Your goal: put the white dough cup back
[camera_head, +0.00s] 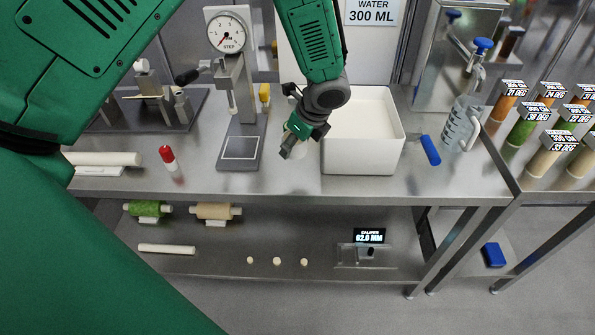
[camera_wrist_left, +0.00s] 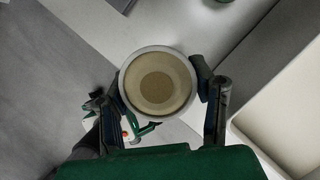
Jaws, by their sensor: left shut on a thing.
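My left gripper (camera_head: 299,138) is over the steel counter, just left of the white bin, with its fingers pointing down. In the left wrist view it is shut on a round white cup (camera_wrist_left: 122,90), with one finger on each side. I look straight into the cup's mouth, which has a pale rim and a tan, ringed inside. In the head view the cup is largely hidden by the gripper, and I cannot tell whether it touches the counter. My right gripper is not in view.
The white bin (camera_head: 362,168) stands right of the gripper, and a dial press (camera_head: 238,120) stands left. A red-capped bottle (camera_head: 168,158), a blue-handled tool (camera_head: 430,150) and a clear jug (camera_head: 461,125) are on the counter (camera_head: 330,186). Rolling pins and a caliper (camera_head: 362,252) lie on the lower shelf.

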